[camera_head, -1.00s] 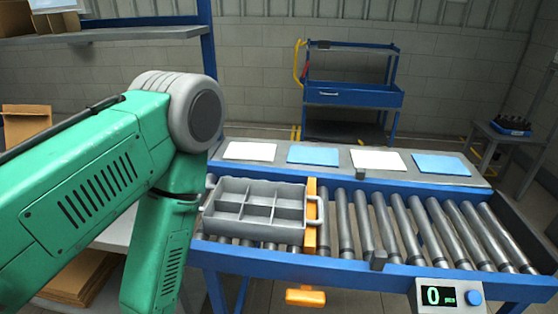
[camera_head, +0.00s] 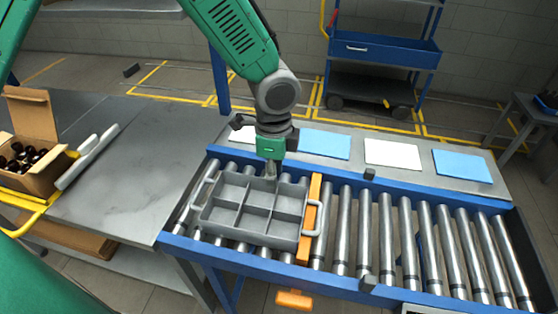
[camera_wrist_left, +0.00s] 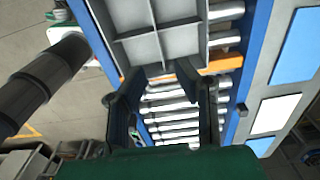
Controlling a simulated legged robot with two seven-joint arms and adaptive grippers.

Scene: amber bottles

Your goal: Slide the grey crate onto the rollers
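The grey crate (camera_head: 257,212), an empty divided tray with a handle at each end, lies on the rollers (camera_head: 385,240) at their left end. Its right end is close against the orange stop bar (camera_head: 309,222); I cannot tell if they touch. My left gripper (camera_head: 271,178) points down at the crate's far wall. In the left wrist view my left gripper (camera_wrist_left: 160,72) has its fingers spread apart, with the tips beside the crate's wall (camera_wrist_left: 160,68). Nothing shows gripped between them; contact with the wall is unclear. My right gripper is not in view.
Left of the rollers is a grey table (camera_head: 150,165) with a cardboard box of bottles (camera_head: 30,150). White and blue sheets (camera_head: 393,154) lie along the back ledge. The rollers right of the orange bar are clear. A blue cart (camera_head: 385,60) stands behind.

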